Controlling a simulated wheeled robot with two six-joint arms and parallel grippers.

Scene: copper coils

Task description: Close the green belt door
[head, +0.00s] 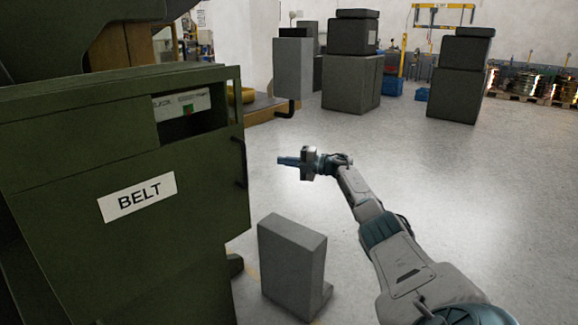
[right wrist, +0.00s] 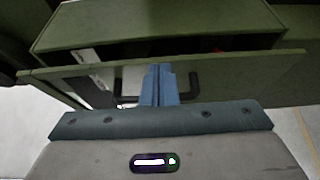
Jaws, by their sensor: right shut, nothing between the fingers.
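The green belt door (head: 75,235) carries a white BELT label (head: 137,196) and stands on the left of the head view. In the right wrist view the door (right wrist: 250,75) stands ajar, with a dark gap between it and the green cabinet (right wrist: 130,22). The dark door handle (head: 240,165) is near the door's right edge; it also shows in the right wrist view (right wrist: 192,88). My right gripper (head: 281,160) is shut and empty, in front of the handle. Its blue fingertips (right wrist: 158,72) overlap the handle; contact is unclear. My left gripper is out of view.
A grey L-shaped block (head: 292,265) stands on the floor below my right gripper. Grey box stacks (head: 350,82) and (head: 458,88) stand farther back. The floor (head: 440,165) to the right is open.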

